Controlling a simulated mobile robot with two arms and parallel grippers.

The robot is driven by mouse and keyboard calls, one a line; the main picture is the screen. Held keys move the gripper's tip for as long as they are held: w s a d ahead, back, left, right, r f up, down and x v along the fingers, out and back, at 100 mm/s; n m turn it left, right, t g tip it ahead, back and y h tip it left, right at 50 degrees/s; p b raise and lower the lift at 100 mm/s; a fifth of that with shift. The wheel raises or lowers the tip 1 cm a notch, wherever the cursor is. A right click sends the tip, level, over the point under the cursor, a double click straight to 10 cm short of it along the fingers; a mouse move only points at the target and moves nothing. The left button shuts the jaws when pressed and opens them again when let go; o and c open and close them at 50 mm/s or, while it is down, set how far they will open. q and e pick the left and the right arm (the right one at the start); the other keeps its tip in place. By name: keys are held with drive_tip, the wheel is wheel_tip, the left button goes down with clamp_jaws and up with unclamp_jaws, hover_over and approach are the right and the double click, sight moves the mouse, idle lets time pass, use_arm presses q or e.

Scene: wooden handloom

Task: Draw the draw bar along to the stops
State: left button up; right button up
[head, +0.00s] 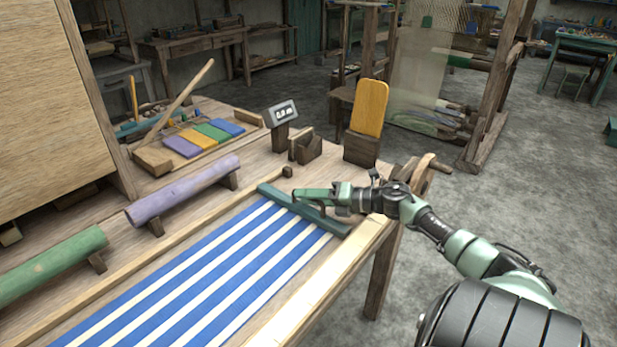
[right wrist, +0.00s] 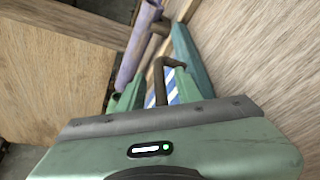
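The draw bar (head: 270,192) is a dark green bar lying across the end of the blue-and-white striped cloth (head: 215,270). My right gripper (head: 300,196) is just over the bar, coming in from the right. In the right wrist view its fingers are apart, with a bent brown handle (right wrist: 159,80) between them. I see gaps on both sides of the handle, so the gripper looks open around it. A small dark block (head: 287,172) beside the bar's far end may be a stop. My left gripper is not in view.
A lilac roller (head: 185,190) and a green roller (head: 50,265) lie along the left. A small display (head: 284,112), a wooden holder (head: 305,148) and a yellow-orange board (head: 369,108) stand beyond the bar. A wooden rail (head: 325,285) edges the bench; open floor lies right.

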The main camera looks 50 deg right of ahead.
drive_tip(key=v, duration=0.7)
drive_tip(key=shift+s+d, duration=0.15)
drive_tip(key=shift+s, duration=0.25)
